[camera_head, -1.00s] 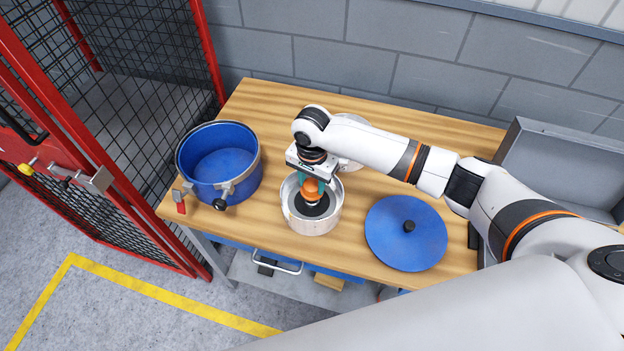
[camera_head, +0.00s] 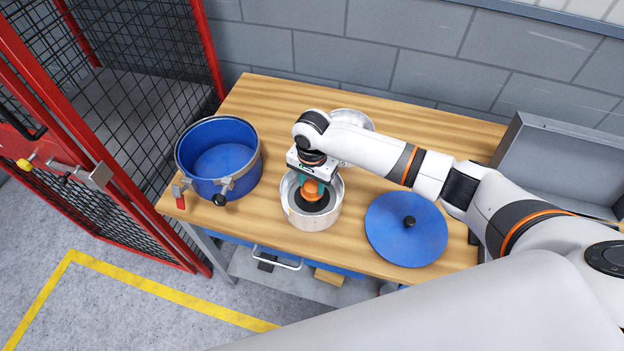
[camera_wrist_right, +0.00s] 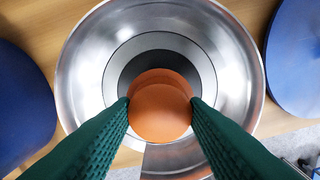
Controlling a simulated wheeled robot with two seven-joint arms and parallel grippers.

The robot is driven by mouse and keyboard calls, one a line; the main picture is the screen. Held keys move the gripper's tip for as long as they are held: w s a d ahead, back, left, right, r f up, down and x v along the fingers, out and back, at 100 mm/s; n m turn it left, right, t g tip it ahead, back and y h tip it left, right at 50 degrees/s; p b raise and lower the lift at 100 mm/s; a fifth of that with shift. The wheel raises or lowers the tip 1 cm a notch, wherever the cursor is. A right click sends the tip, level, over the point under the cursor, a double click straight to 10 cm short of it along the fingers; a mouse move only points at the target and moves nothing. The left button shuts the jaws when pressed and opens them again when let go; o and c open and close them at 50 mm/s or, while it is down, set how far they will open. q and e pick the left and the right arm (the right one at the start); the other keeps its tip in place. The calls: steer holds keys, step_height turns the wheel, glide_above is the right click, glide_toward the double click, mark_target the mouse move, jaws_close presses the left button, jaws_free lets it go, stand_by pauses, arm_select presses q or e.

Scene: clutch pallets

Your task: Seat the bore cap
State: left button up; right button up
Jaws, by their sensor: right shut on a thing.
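My right gripper (camera_head: 311,181) points straight down over a round silver metal pot (camera_head: 290,208) at the middle of the table. In the right wrist view its two green ribbed fingers (camera_wrist_right: 160,105) are shut on the orange knob of what looks like the bore cap (camera_wrist_right: 160,112). The orange piece also shows in the head view (camera_head: 312,191). Below it is a dark round area inside the silver pot (camera_wrist_right: 85,75), roughly centred under the knob. Whether the dark disc belongs to the cap or the pot, and whether they touch, I cannot tell. My left gripper is out of view.
A blue pot (camera_head: 221,190) with clamps stands left of the silver pot. A blue lid (camera_head: 395,240) with a black knob lies right of it. Another silver round piece (camera_head: 362,121) is partly hidden behind my arm. A grey open box (camera_head: 550,165) is at the right. Bare wood (camera_head: 270,100) lies at the back left.

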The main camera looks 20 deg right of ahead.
steer(key=shift+f, duration=0.55)
steer(key=o, duration=1.4)
steer(key=shift+r, duration=0.1)
step_height(320, 180, up, 2)
steer(key=p, duration=0.3)
steer(key=shift+r, duration=0.2)
steer(key=shift+r+p, duration=0.3)
steer(key=shift+r, duration=1.95)
steer(key=shift+f, duration=0.1)
